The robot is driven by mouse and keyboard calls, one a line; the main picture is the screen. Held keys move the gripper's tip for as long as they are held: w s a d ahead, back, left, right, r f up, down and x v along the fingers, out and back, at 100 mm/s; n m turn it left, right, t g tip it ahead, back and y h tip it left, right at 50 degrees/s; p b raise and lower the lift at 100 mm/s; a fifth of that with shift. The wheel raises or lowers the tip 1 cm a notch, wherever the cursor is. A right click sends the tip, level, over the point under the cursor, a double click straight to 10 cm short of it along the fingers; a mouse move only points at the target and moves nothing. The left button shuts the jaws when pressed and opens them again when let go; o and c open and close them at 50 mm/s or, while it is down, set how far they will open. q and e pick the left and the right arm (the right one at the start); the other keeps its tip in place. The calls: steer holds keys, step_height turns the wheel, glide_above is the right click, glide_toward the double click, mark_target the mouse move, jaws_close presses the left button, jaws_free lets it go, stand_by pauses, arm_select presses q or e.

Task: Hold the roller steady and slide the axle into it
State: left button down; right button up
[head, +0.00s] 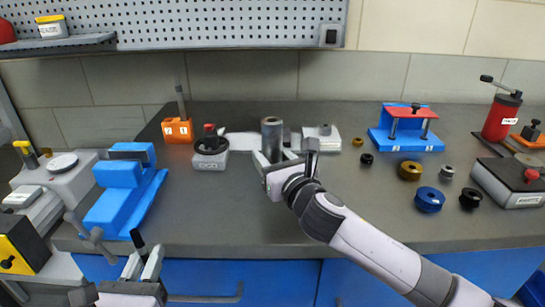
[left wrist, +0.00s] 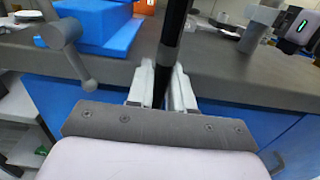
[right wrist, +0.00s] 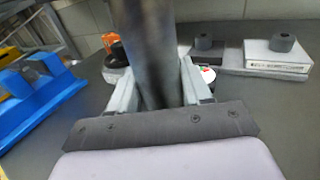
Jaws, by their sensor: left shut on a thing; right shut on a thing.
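My right gripper (head: 284,155) is shut on the roller (head: 272,136), a grey upright cylinder, over the bench. The roller also stands between the fingers in the right wrist view (right wrist: 148,45). My left gripper (head: 145,264) is shut on the axle (head: 137,238), a thin black rod, in front of the bench edge at lower left. In the left wrist view the axle (left wrist: 172,40) rises from between the fingers and shows a grey band. Its lower end is hidden by the gripper. The axle and roller are well apart.
A blue vise (head: 125,190) stands on the bench's left side. A grey stand with a red knob (head: 210,155) and an orange block (head: 177,130) lie behind. Several rings, including a blue one (head: 429,200), and a blue press (head: 405,135) are at right. The middle front is clear.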

arm_select(q)
steer(key=shift+s+d+f+g, duration=0.1)
steer(key=shift+f+g, duration=0.2)
steer(key=shift+f, duration=0.55)
steer(key=d+r+m+g+h, duration=0.2)
steer(key=d+r+m+h, duration=0.55)
steer(key=d+r, duration=0.65)
steer(key=w+r+n+t+y, duration=0.1)
steer(key=w+r+n+y, duration=0.25)
steer(key=w, duration=0.45)
steer(key=w+r+n+t+y, duration=0.1)
steer(key=w+r+n+y, duration=0.15)
steer(key=w+r, duration=0.45)
steer(key=w+d+r, duration=0.2)
steer(key=d+r, duration=0.1)
steer(key=r, duration=0.3)
steer(key=w+d+r, duration=0.2)
steer(key=d+r, duration=0.2)
steer(key=r, duration=0.1)
steer(key=shift+w+d+r+n, duration=0.15)
steer(key=shift+w+r+n, duration=0.15)
steer(key=shift+r+n, duration=0.15)
steer(key=shift+y, duration=0.25)
